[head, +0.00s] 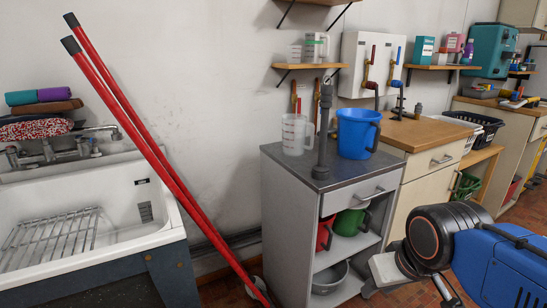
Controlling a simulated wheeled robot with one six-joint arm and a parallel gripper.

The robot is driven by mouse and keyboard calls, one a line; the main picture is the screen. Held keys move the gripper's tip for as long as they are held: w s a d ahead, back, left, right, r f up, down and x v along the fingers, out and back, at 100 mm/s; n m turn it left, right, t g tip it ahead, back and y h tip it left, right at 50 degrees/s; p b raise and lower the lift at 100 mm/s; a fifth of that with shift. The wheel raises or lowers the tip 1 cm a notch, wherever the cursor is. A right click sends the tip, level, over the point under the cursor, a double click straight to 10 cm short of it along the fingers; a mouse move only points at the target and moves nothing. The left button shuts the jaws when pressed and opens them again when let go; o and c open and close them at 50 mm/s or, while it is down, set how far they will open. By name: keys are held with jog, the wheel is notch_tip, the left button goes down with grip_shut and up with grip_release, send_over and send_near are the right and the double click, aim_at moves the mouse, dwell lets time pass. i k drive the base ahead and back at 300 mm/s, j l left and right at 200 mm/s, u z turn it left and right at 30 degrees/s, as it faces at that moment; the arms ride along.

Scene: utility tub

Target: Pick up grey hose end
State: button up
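A dark grey hose-like piece (322,130) stands upright on the grey top of a small cabinet. Its upper end (325,92) is thicker and its foot rests near the cabinet top's front edge. It looks like the grey hose end, though I cannot confirm this. My blue arm with a black joint reaches in at the lower right, in front of the cabinets.
A clear measuring jug (296,135) stands just left of the grey piece, and a blue bucket (357,134) just right. The cabinet top (286,160) has some bare room. Two red poles (150,150) lean before the white tub (150,196) at left. Wall pipes and shelves are behind.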

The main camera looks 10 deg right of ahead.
aim_at(418, 107)
jog(key=i+l, duration=0.15)
jog(key=l, duration=0.3)
jog(key=i+l+u, duration=0.1)
jog(key=l, duration=0.35)
jog(key=i+l, duration=0.2)
jog(key=l, duration=0.25)
jog(key=i+l+u, duration=0.15)
jog(key=l, duration=0.3)
jog(key=i+l, duration=0.1)
jog(key=l, duration=0.35)
